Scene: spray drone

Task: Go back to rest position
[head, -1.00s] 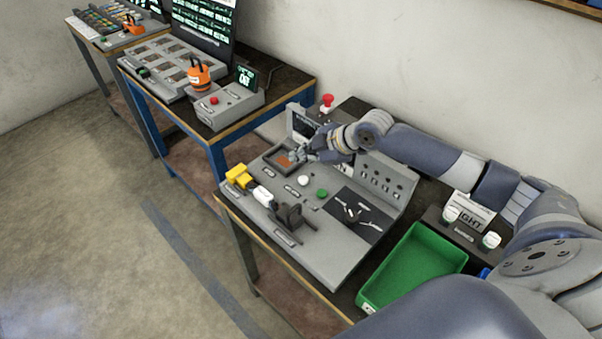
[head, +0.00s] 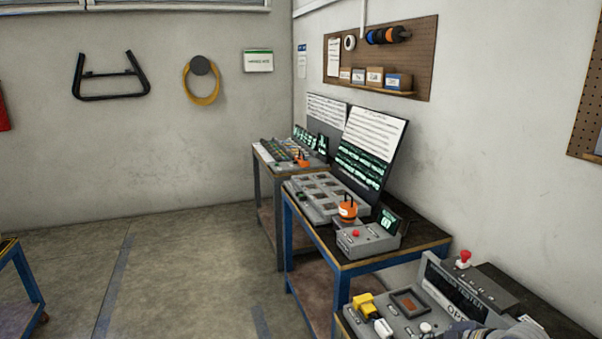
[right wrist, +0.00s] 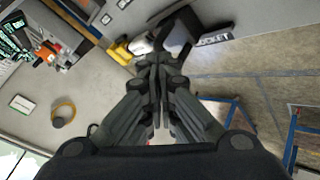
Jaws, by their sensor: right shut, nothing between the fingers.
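My right gripper (right wrist: 157,65) shows in the right wrist view with its dark fingers together and nothing between them. In the head view only a grey part of my right arm shows at the bottom right edge, over the front of the tester console (head: 455,290). The console also shows at the top of the right wrist view, past the fingertips; I cannot tell the exact gap. My left gripper is in neither view.
Beyond the console stands a blue-framed table (head: 345,262) with a slotted tray (head: 318,197), an orange item (head: 348,209) and a red-button box (head: 366,238). Another table stands farther back. A pegboard (head: 425,60) hangs on the wall. The floor (head: 190,270) at left is open.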

